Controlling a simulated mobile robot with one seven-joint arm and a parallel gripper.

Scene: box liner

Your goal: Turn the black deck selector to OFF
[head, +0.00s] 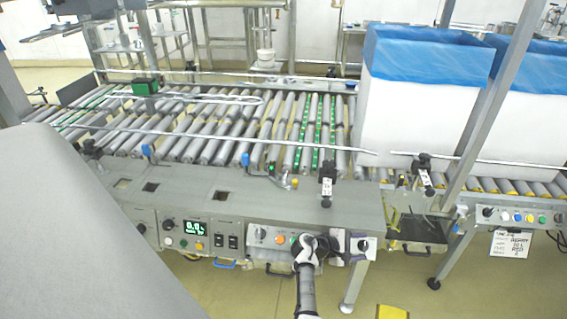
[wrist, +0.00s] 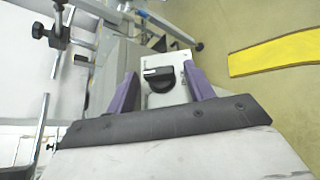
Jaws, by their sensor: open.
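The black deck selector (wrist: 160,78) is a round black knob with a raised grip bar on a light plate. It shows in the wrist view between the two purple fingers of my gripper (wrist: 163,75). The fingers are open, one on each side of the knob, and I see gaps between them and it. In the head view the selector (head: 364,245) is at the right end of the grey console front, and my gripper (head: 352,246) is just left of it, partly covering that panel. The lettering around the knob is too small to read.
The console (head: 200,205) carries a lit display (head: 196,227), rocker switches (head: 227,241) and another knob (head: 261,233) left of my gripper. A roller conveyor (head: 230,125) lies behind. White boxes with blue liners (head: 425,50) stand at right. A yellow object (head: 392,312) is on the floor.

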